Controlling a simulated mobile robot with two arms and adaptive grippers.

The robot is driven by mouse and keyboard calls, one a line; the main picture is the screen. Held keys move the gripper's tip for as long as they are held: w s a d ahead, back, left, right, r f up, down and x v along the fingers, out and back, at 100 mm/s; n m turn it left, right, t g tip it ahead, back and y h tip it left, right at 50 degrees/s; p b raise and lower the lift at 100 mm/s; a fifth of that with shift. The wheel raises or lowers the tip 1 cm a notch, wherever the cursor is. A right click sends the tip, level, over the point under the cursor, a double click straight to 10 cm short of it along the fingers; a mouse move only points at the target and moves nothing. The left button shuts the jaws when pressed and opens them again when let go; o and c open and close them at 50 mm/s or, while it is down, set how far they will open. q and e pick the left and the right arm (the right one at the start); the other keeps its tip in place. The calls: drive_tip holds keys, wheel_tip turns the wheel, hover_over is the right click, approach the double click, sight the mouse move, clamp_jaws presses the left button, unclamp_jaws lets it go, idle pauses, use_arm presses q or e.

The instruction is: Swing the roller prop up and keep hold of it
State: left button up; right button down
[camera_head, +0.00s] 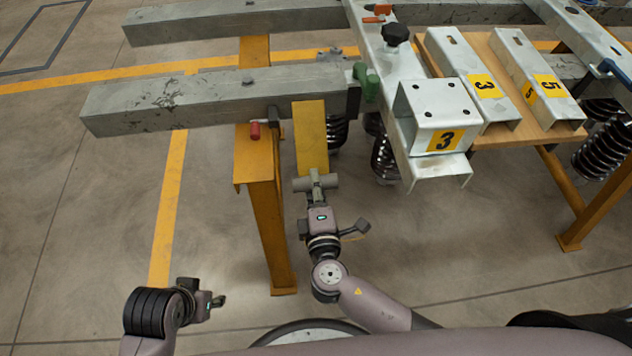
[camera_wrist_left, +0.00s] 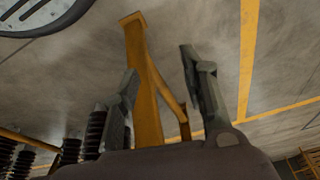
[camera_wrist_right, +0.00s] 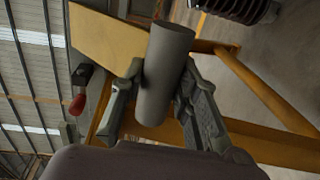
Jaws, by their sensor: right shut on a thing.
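The roller prop (camera_head: 310,138) is a flat yellow arm with a grey roller (camera_head: 316,183) across its near end. Its far end meets the end of the grey beam, beside the yellow stand. My right gripper (camera_head: 316,181) is shut on the middle of the roller. In the right wrist view the roller (camera_wrist_right: 166,70) sits between both fingers, with the yellow arm (camera_wrist_right: 110,42) behind it. The prop's exact tilt is hard to tell. My left gripper (camera_head: 217,301) is low at the left, away from the prop; its fingers (camera_wrist_left: 160,62) are apart and empty.
A yellow stand (camera_head: 258,190) carries the grey beam (camera_head: 210,97), with a red-handled pin (camera_head: 254,130) at its top. Right of the prop are dark springs (camera_head: 385,160) and a grey rail with a bracket marked 3 (camera_head: 432,105). Floor left of the stand is clear.

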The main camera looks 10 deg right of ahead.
drive_tip(key=shift+s+r+p, duration=0.15)
drive_tip(key=shift+r+p, duration=0.3)
drive_tip(key=shift+p, duration=0.4)
drive_tip(key=shift+s+r+g+p, duration=0.1)
drive_tip(key=shift+r+g+p, duration=0.1)
drive_tip(key=shift+g+p, duration=0.3)
use_arm(q)
drive_tip(key=s+f+p, duration=0.2)
drive_tip(key=s+f, duration=0.1)
drive_tip(key=f, duration=0.7)
drive_tip(key=s+f+g+p, duration=0.1)
drive_tip(key=s+f+p, duration=0.1)
drive_tip(key=f, duration=0.9)
drive_tip(key=shift+s+a, duration=0.3)
drive_tip(key=shift+s, duration=0.45)
use_arm(e)
drive_tip(key=shift+s+r+g, duration=0.4)
drive_tip(key=shift+s+r, duration=0.05)
drive_tip(key=shift+r, duration=0.05)
use_arm(q)
drive_tip(key=shift+f, duration=0.1)
